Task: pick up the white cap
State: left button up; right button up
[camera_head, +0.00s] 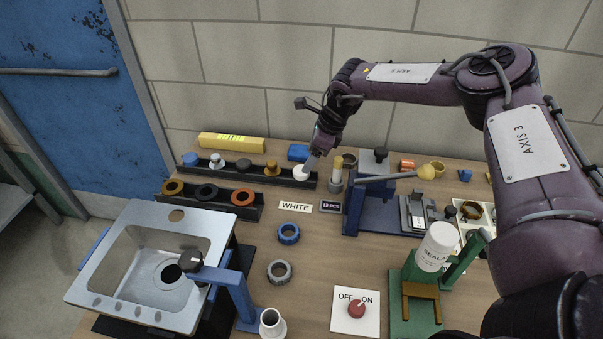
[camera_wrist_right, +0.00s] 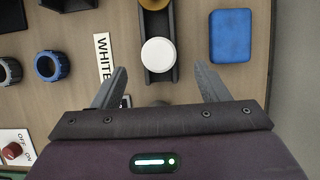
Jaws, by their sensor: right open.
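The white cap (camera_head: 301,173) sits at the right end of the black back rack (camera_head: 225,169). In the right wrist view the white cap (camera_wrist_right: 158,54) is round and lies in the rack's channel (camera_wrist_right: 160,79), below a brown-gold cap (camera_wrist_right: 153,4). My right gripper (camera_head: 309,165) is at the white cap in the head view. In the wrist view its two fingers (camera_wrist_right: 160,80) are spread wide, one on each side of the rack, and nothing is between them in their grip. Contact with the cap is not visible. My left gripper is not in view.
A blue block (camera_wrist_right: 231,35) lies right of the rack in the wrist view. A WHITE label (camera_head: 295,206) lies in front. A blue stand (camera_head: 369,207) is close on the right. A front rack (camera_head: 215,198) holds several rings. The sink plate (camera_head: 205,228) is at left.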

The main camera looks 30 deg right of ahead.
aim_at(301, 175)
jog(key=shift+a+f, duration=0.25)
jog(key=shift+f, duration=0.2)
jog(key=p+x, duration=0.1)
jog(key=x, duration=0.3)
jog(key=shift+w+f, duration=0.1)
jog(key=shift+c, duration=0.5)
jog(key=c, duration=1)
